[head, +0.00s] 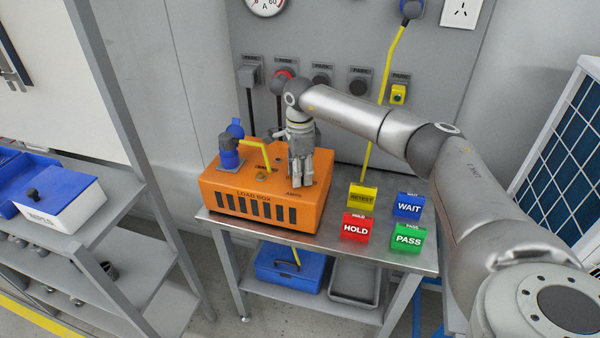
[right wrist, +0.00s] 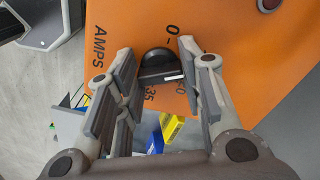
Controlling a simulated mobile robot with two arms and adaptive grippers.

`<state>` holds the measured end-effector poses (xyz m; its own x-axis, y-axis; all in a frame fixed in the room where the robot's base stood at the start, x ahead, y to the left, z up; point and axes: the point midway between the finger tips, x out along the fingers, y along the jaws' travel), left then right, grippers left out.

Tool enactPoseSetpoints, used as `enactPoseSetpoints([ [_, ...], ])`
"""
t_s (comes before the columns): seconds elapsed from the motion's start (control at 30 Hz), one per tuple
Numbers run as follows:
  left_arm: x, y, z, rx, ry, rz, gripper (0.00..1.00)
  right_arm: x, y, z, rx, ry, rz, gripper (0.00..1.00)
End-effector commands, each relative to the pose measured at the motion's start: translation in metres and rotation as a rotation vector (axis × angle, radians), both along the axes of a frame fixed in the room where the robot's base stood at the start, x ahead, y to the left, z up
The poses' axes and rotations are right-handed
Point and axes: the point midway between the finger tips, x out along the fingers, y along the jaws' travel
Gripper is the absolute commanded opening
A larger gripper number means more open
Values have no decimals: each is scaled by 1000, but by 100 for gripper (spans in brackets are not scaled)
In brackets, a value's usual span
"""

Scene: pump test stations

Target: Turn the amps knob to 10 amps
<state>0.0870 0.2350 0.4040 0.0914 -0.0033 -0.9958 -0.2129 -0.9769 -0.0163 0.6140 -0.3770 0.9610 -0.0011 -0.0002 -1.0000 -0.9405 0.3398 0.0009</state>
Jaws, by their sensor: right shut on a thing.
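The orange load box (head: 225,190) stands on the metal table, with AMPS lettering on its top. The amps knob (right wrist: 157,62) is black with a white mark, and shows in the right wrist view between the two fingers of my right gripper (right wrist: 158,68). The white mark lies at the knob's lower right in that view. Part of the number scale around the knob is hidden by the fingers. In the head view my right gripper (head: 301,180) points down onto the box top and hides the knob. My left gripper is not in view.
A grey panel with sockets rises behind. A shelf with a WIPES box (head: 60,207) is left.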

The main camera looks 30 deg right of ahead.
Motion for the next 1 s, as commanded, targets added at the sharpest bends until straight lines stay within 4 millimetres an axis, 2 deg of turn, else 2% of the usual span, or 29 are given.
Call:
enactPoseSetpoints([
  [0.4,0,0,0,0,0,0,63,1,0,2,1,-4,6,12],
  [0.43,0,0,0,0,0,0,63,1,0,2,1,-4,6,37],
  [0.6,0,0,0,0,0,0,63,1,0,1,1,-3,6,57],
  [0.87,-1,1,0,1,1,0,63,0,0,1,1,-1,6,57],
  [1.0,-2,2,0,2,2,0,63,1,0,8,1,-3,6,57],
])
